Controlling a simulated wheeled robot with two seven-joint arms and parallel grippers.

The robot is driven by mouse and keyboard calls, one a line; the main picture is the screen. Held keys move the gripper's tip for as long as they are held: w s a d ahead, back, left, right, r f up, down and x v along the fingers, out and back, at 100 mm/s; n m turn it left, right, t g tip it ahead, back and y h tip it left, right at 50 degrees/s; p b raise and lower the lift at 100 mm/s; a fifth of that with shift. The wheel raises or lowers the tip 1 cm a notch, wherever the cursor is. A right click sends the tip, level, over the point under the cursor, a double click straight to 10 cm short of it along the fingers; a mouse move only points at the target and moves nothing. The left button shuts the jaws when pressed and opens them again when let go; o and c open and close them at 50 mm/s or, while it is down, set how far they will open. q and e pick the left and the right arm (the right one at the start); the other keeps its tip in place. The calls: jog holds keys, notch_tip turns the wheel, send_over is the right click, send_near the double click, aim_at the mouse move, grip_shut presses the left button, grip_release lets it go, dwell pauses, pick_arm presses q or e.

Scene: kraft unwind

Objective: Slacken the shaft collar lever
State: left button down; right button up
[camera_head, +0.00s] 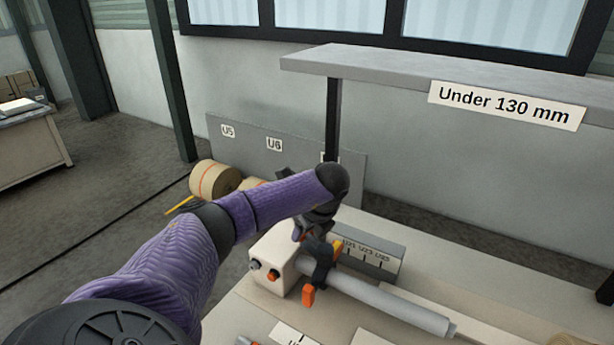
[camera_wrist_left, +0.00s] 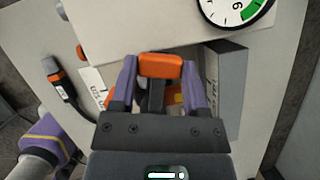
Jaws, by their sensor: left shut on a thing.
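A grey shaft (camera_head: 390,298) extends to the right from a cream block (camera_head: 276,262) on the bench. A black shaft collar (camera_head: 322,262) sits around the shaft close to the block, with an orange lever end (camera_head: 308,295) hanging at its front. My left gripper (camera_head: 318,238) is over the collar from above, partly hidden by its own wrist. In the left wrist view, the purple fingers of my left gripper (camera_wrist_left: 160,82) are on either side of an orange lever piece (camera_wrist_left: 161,65) and shut on it. My right gripper does not show.
A grey shelf (camera_head: 450,72) labelled "Under 130 mm" overhangs the bench on a dark post. A grey labelled rail (camera_head: 372,250) stands behind the shaft. Kraft rolls (camera_head: 215,180) lie at the back left. The left wrist view shows a dial (camera_wrist_left: 235,10) and a black-orange device (camera_wrist_left: 62,85).

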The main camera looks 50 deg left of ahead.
aim_at(318, 243)
pick_arm(q)
jog(key=shift+c, duration=0.4)
grip_release()
jog(key=p+v, duration=0.1)
jog(key=v, duration=0.9)
jog(key=shift+p, duration=0.4)
